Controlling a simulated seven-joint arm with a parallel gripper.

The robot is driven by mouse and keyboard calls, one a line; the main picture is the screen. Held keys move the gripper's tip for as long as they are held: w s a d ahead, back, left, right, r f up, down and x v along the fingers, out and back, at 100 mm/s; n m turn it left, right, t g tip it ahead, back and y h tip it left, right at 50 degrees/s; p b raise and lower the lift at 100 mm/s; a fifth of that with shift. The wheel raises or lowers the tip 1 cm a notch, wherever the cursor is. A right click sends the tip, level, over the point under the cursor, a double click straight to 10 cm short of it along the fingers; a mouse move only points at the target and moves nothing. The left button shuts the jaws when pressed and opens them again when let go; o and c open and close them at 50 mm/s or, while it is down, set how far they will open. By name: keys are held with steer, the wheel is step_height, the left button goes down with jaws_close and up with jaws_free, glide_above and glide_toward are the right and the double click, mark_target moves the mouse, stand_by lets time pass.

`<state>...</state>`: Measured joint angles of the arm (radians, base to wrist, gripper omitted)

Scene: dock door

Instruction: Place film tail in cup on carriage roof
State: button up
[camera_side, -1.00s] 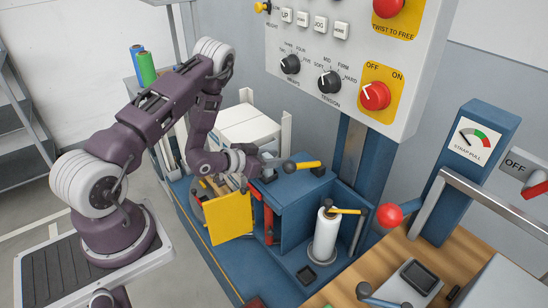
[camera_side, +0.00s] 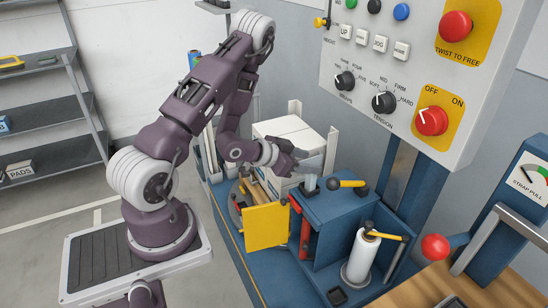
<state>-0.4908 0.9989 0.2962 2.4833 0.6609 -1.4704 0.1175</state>
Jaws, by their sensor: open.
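The blue carriage (camera_side: 340,208) stands at the work's middle, with a yellow-handled lever (camera_side: 352,184) on its roof. My gripper (camera_side: 302,161) is open just above and behind that piece; contact cannot be told. The white film roll (camera_side: 363,258) stands upright in the carriage's open front bay, with a yellow handle (camera_side: 386,236) over its top. No film tail can be made out clearly.
White boxes (camera_side: 287,135) stand behind my gripper. A yellow door panel (camera_side: 265,227) and red bar (camera_side: 305,238) are left of the carriage. The control panel (camera_side: 410,75) overhangs at the right. A red ball knob (camera_side: 435,247) stands front right.

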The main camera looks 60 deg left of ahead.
step_height(320, 180, up, 9)
steer(key=w+d+g+y, duration=0.2)
steer(key=s+d+r+g, duration=0.2)
steer(key=s+d+r, duration=0.3)
steer(key=s+r, duration=0.3)
steer(key=s+d+r+g, duration=0.1)
steer(key=s+d+r, duration=0.1)
steer(key=s, duration=0.4)
steer(key=s+d+r+h, duration=0.1)
steer(key=s+d, duration=0.3)
steer(key=s, duration=0.2)
steer(key=s+d+r+n+g+h, duration=0.1)
steer(key=s+d+r, duration=0.1)
steer(key=s+d, duration=0.2)
steer(key=shift+s+r+g, duration=0.3)
steer(key=shift+s, duration=0.95)
